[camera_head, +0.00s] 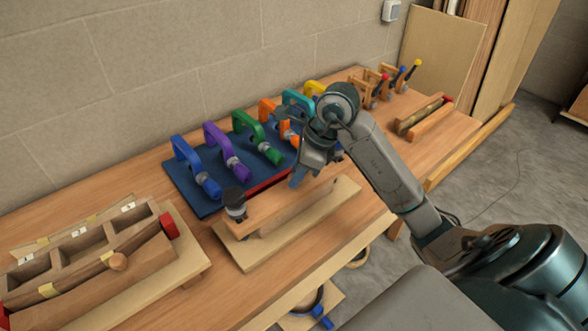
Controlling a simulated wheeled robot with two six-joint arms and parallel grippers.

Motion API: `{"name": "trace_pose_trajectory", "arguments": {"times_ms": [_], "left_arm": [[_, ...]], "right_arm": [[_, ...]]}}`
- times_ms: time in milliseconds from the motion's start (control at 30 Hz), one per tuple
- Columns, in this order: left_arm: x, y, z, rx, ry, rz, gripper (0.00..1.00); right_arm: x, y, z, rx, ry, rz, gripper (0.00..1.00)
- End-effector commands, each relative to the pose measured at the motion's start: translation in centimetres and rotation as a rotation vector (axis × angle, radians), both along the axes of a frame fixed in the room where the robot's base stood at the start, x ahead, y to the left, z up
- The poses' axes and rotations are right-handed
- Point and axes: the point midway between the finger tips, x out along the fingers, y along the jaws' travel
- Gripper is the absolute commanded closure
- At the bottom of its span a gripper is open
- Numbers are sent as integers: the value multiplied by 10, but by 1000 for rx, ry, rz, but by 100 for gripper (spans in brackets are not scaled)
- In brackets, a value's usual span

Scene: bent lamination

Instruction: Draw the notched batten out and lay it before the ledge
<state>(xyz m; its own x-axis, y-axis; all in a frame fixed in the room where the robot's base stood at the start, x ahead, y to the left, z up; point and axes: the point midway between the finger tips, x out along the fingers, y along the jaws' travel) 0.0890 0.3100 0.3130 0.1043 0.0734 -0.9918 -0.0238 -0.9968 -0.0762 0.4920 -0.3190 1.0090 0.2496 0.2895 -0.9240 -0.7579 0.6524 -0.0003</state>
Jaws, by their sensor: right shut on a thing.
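A pale brown wooden bar (285,209), which I take for the notched batten, lies lengthwise over a light wooden board (290,240) near the table's front edge. A dark gap shows under its near left part; no notch shows clearly. My right gripper (306,178) reaches in from the right and is over the bar's far right part, shut on it as far as I can tell. The wrist hides part of the grip. A dark round knob (234,202) stands at the bar's left end. I cannot tell which piece is the ledge. My left gripper is not in view.
Several coloured clamps, a purple one (226,152) among them, lie on a blue mat (178,190) behind the bar. A compartmented wooden frame (90,245) stands at left. Another wooden assembly (425,117) and small clamps (375,87) stand at the far right. Bare table (215,290) shows in front.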

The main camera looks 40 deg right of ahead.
Motion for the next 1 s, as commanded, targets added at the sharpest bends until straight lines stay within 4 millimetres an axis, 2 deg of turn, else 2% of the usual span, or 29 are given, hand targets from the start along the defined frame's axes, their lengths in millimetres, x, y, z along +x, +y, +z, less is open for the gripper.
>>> {"name": "trace_pose_trajectory", "arguments": {"times_ms": [1000], "left_arm": [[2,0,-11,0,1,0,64]], "right_arm": [[-51,-4,1,-2,-1,-1,100]]}}
